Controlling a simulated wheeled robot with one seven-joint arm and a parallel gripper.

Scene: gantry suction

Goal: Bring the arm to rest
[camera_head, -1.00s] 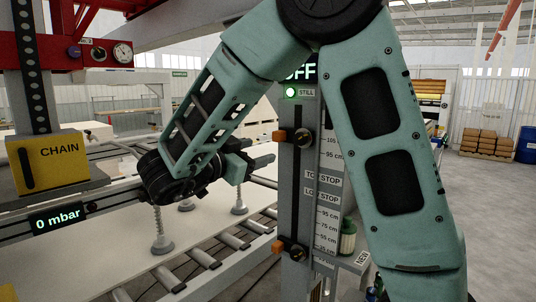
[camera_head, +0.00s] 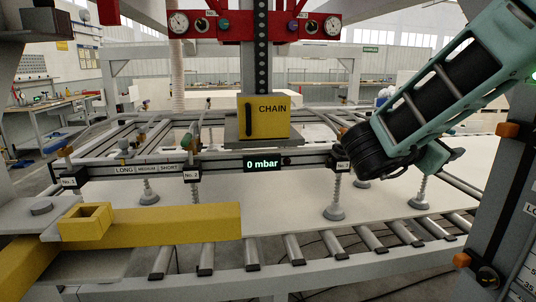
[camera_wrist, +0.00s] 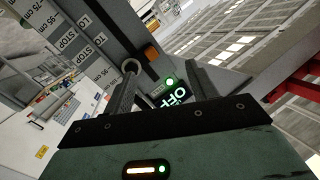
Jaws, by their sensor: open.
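My gripper (camera_wrist: 162,78) is open and empty in the wrist view, its two fingers apart in front of the grey post (camera_wrist: 100,28) and a lit green "OFF" display (camera_wrist: 174,95). In the head view my teal arm reaches in from the upper right, with its dark wrist joint over the right part of the suction beam (camera_head: 215,165). The gripper itself is mostly hidden behind the arm there. The arm is bent and hangs in front of the pale sheet (camera_head: 290,198); whether it touches the beam cannot be told.
The grey post (camera_head: 490,215) with orange clamps stands close at the right. A yellow handle bar (camera_head: 160,222) lies across the front left. The yellow chain block (camera_head: 264,117) hangs at centre above a "0 mbar" display (camera_head: 262,164). Suction cups (camera_head: 334,212) hang over the sheet and rollers (camera_head: 250,254).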

